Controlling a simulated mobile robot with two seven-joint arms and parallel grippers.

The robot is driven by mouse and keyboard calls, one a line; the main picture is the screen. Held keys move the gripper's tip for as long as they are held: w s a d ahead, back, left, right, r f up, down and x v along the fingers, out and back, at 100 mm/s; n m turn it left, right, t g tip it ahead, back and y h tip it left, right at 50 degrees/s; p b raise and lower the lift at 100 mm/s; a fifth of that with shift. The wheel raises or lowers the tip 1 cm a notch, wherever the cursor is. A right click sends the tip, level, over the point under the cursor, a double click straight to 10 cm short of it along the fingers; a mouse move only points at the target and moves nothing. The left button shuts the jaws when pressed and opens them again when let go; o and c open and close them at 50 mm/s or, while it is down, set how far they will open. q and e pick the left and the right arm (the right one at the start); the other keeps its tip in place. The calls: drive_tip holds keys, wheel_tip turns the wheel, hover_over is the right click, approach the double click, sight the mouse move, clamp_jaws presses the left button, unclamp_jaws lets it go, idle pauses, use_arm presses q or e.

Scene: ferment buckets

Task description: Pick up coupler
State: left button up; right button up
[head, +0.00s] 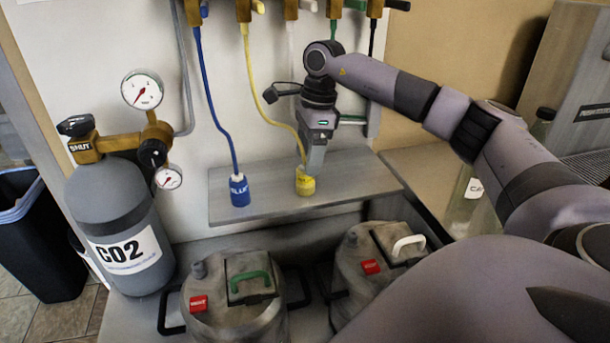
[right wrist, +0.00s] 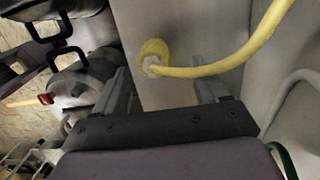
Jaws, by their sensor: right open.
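A yellow coupler (head: 305,186) stands on the grey shelf (head: 345,177), on the end of a yellow hose (head: 267,112). A blue coupler (head: 239,192) stands to its left on a blue hose (head: 208,85). My right gripper (head: 312,168) points down just above the yellow coupler and partly covers its top. In the right wrist view the fingers of my right gripper (right wrist: 162,72) are apart and empty. The yellow coupler (right wrist: 152,48) shows ahead, between the lines of the fingers and not visibly gripped. My left gripper is not in view.
A grey CO2 cylinder (head: 112,213) with gauges stands at left. Two metal kegs, one with a green handle (head: 230,310) and one with a white handle (head: 350,265), stand below the shelf. Valves with hanging hoses line the wall top. The shelf's right part is clear.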

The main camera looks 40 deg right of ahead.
sight(304, 178)
drive_tip(key=f, duration=0.2)
drive_tip(key=a+f, duration=0.1)
drive_tip(key=f, duration=0.1)
drive_tip(key=shift+s+a+f+p, duration=0.2)
drive_tip(key=shift+f+p, duration=0.1)
drive_tip(key=shift+f, duration=0.55)
drive_tip(key=shift+w, duration=0.1)
drive_tip(key=c, duration=1.2)
